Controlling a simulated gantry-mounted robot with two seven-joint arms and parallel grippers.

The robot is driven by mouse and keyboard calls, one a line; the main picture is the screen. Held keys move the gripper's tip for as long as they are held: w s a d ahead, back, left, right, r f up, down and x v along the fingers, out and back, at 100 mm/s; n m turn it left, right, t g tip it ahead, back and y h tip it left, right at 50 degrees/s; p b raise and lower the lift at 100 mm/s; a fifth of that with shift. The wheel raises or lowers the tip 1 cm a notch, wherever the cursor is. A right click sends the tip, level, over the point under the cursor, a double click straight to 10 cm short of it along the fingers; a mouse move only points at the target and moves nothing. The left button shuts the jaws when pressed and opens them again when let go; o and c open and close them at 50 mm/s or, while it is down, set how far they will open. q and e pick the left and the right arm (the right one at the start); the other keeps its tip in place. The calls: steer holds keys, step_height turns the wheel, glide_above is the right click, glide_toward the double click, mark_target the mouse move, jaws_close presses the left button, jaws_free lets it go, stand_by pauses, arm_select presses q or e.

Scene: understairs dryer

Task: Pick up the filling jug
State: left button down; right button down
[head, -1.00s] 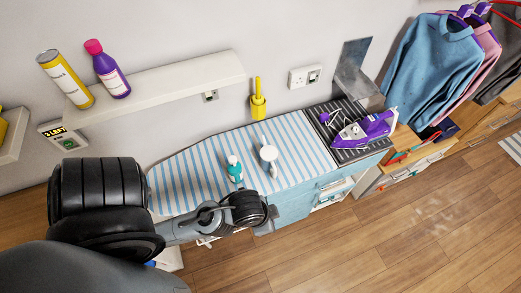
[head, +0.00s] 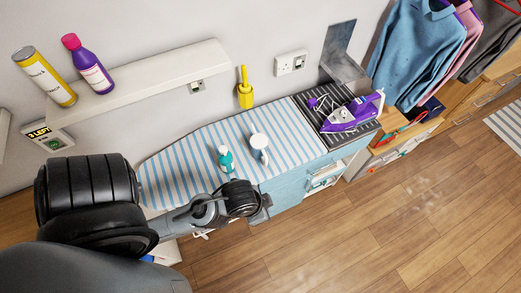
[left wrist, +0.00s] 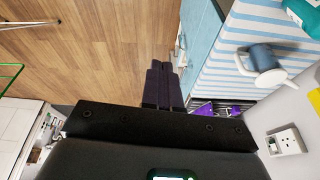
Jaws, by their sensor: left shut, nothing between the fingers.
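The filling jug appears to be the small white jug (head: 259,143) standing on the striped ironing board (head: 200,160), beside a teal bottle (head: 225,160). In the left wrist view a grey-blue and white jug (left wrist: 264,57) with a handle and spout shows at the right. My left gripper (left wrist: 162,68) is shut and empty, its dark fingers together over the floor to the left of the board in that view. In the head view my left arm's wrist is in front of the board's near edge, apart from the jug; the fingers are hard to make out. My right gripper is not in view.
A purple iron (head: 351,113) sits on a dark ribbed rest (head: 335,130) right of the jug. A yellow holder (head: 245,96) is on the wall behind. A shelf (head: 140,80) carries a can and a purple bottle. Wooden floor (head: 380,230) in front is clear.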

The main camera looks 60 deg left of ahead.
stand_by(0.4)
arm_select(q)
steer(key=c, duration=1.2)
jaws_free()
steer(key=shift+d, duration=0.15)
steer(key=o, duration=1.2)
